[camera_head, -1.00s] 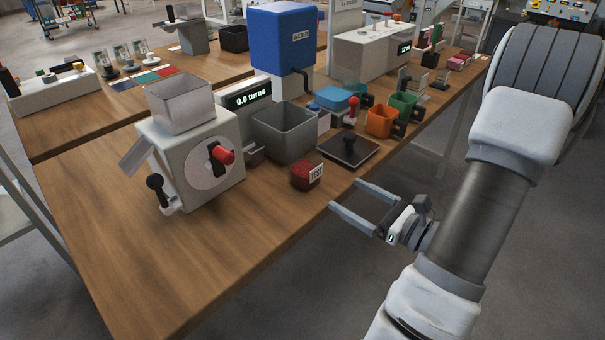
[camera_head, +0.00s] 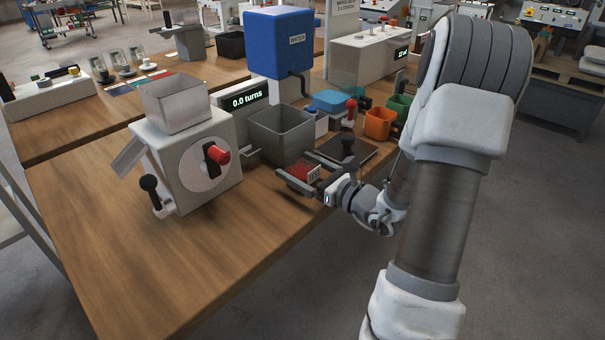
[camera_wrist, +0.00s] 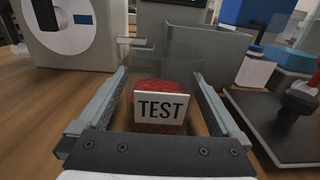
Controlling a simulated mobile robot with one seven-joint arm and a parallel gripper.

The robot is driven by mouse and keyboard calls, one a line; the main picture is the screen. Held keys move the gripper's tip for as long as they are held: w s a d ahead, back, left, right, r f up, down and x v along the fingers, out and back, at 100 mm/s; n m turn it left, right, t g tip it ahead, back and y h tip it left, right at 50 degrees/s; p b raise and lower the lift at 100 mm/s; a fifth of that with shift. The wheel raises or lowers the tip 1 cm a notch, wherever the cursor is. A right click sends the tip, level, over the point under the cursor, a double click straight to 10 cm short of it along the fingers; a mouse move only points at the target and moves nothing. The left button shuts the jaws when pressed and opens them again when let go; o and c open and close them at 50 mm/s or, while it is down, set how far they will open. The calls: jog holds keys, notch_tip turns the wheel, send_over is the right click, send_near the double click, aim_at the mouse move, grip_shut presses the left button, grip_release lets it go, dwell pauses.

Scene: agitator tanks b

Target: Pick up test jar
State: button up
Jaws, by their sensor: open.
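The test jar (camera_head: 302,172) is a small clear jar with red contents and a white label reading TEST. It stands on the wooden bench in front of the grey bin. In the wrist view the jar (camera_wrist: 160,107) is upright between my two fingers, its label facing the camera. My gripper (camera_head: 303,176) is open around the jar, one finger on each side. In the wrist view my gripper (camera_wrist: 160,95) shows a gap between each finger and the jar. The jar's lower part is partly hidden by my gripper's palm.
A grey bin (camera_head: 281,137) stands just behind the jar. A dark plate with a black-knobbed tamper (camera_head: 348,150) lies close on the right. The white crank machine (camera_head: 190,165) stands to the left. The bench front (camera_head: 215,240) is clear.

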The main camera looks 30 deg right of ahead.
aim_at(293, 156)
jog(key=shift+x, duration=1.2)
jog(key=c, duration=1.3)
jog(key=shift+c, duration=0.2)
jog(key=shift+r, duration=0.1)
jog(key=shift+r+p, duration=0.4)
jog(key=shift+r, duration=0.55)
jog(key=shift+d+r+p, duration=0.15)
jog(key=shift+r+p, duration=0.1)
jog(key=shift+r, duration=0.35)
jog(key=shift+d+r+p, duration=0.15)
jog(key=shift+r+p, duration=0.1)
jog(key=shift+r, duration=0.4)
jog(key=s+d+r+p, duration=0.2)
jog(key=d+r, duration=0.4)
jog(key=d, duration=0.4)
jog(key=shift+d+r+p, duration=0.2)
jog(key=shift+d+p, duration=0.2)
jog(key=shift+p, duration=0.05)
jog(key=shift+d, duration=0.1)
